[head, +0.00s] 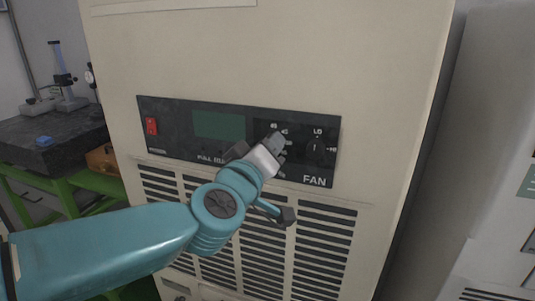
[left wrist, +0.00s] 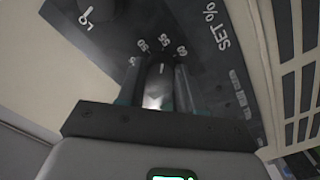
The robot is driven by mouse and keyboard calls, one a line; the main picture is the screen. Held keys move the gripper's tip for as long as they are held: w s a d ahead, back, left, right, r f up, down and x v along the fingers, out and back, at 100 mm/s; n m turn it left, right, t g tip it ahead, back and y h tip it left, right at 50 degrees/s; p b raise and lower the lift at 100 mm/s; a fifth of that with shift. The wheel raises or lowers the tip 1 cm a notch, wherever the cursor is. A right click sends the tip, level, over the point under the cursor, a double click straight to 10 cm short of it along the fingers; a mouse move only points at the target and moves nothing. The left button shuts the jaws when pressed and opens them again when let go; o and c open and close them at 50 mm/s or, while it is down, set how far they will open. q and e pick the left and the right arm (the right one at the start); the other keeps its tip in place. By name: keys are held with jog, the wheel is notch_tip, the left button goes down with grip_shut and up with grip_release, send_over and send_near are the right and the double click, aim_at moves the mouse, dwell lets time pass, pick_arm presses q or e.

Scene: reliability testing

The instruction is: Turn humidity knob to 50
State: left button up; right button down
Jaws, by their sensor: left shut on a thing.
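The humidity knob (left wrist: 158,72) is a dark dial beside the "SET %" label in the left wrist view, with small white numbers around its top. My left gripper (left wrist: 155,88) is shut on it, one finger on each side. A short white mark on the knob points up toward the numbers, roughly at the one that looks like 55; the exact reading is hard to tell. In the head view my left gripper (head: 272,145) is against the black control panel (head: 170,125) and hides most of the knob. My right gripper is not in view.
The fan knob (head: 317,150) is just right of my gripper on the panel. A red switch (head: 151,126) and a green display (head: 218,125) are to the left. Vent slats (head: 325,235) lie below. A dark bench (head: 50,140) with instruments stands at the left.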

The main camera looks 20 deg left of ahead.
pick_arm(q)
jog(key=shift+f+n+b, duration=0.1)
jog(key=shift+n+b, duration=1.45)
jog(key=shift+n, duration=3.05)
jog(key=o, duration=1)
jog(key=shift+o, duration=0.2)
jog(key=shift+s, duration=0.1)
jog(key=s+p, duration=0.1)
jog(key=s, duration=1.5)
jog(key=shift+a, duration=0.3)
